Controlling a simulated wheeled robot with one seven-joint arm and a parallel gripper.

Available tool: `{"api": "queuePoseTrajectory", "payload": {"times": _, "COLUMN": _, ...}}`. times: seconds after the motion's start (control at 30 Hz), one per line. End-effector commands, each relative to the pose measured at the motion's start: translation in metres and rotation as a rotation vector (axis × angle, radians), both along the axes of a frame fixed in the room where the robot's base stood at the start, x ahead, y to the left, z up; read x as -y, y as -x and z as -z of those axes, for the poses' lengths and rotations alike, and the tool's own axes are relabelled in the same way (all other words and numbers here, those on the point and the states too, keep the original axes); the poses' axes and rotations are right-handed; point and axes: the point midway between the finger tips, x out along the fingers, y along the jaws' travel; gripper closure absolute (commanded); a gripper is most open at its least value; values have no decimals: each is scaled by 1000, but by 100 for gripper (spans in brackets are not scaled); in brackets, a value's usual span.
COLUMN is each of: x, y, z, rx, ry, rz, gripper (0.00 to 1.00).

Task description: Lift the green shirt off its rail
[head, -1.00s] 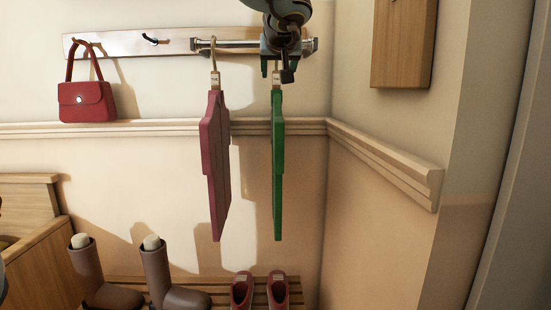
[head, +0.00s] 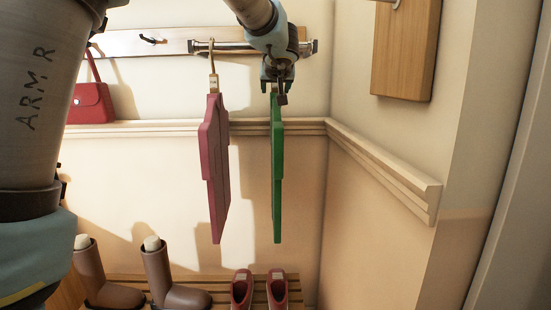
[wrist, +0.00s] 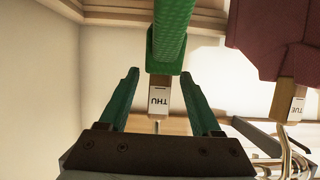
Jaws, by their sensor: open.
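The green shirt (head: 278,180) hangs edge-on at the right part of the metal rail (head: 230,46). My gripper (head: 276,95) is at the top of this shirt and hides its hanger hook in the head view. In the wrist view, the green shirt (wrist: 169,40) is at the top and its white tag (wrist: 161,100) reads THU. The open fingers of my gripper (wrist: 160,76) stand on either side of the tag, with a visible gap on each side. Part of the hook shows below the tag.
A pink shirt (head: 213,170) hangs close to the left; its tag (wrist: 297,100) reads TUE. A wall corner and a wooden box (head: 404,50) are to the right. A red handbag (head: 92,102) hangs at left. Boots (head: 163,275) and red shoes (head: 277,288) stand below.

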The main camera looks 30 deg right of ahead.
Motion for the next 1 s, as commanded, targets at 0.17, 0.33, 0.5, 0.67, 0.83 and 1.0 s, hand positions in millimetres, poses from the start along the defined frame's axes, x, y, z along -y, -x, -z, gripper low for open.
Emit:
{"api": "queuePoseTrajectory", "payload": {"times": 0.17, "x": 1, "y": -2, "z": 1, "rx": 0, "ry": 2, "rz": 1, "gripper": 35}}
{"api": "queuePoseTrajectory", "payload": {"times": 0.33, "x": 1, "y": -2, "z": 1, "rx": 0, "ry": 2, "rz": 1, "gripper": 44}}
{"api": "queuePoseTrajectory", "payload": {"times": 0.5, "x": 1, "y": -2, "z": 1, "rx": -1, "ry": 1, "rz": 1, "gripper": 63}}
{"api": "queuePoseTrajectory", "payload": {"times": 0.67, "x": 1, "y": -2, "z": 1, "rx": -1, "ry": 1, "rz": 1, "gripper": 81}}
{"api": "queuePoseTrajectory", "payload": {"times": 0.83, "x": 1, "y": -2, "z": 1, "rx": -1, "ry": 1, "rz": 1, "gripper": 100}}
{"api": "queuePoseTrajectory", "payload": {"times": 1.0, "x": 1, "y": -2, "z": 1, "rx": -1, "ry": 1, "rz": 1, "gripper": 100}}
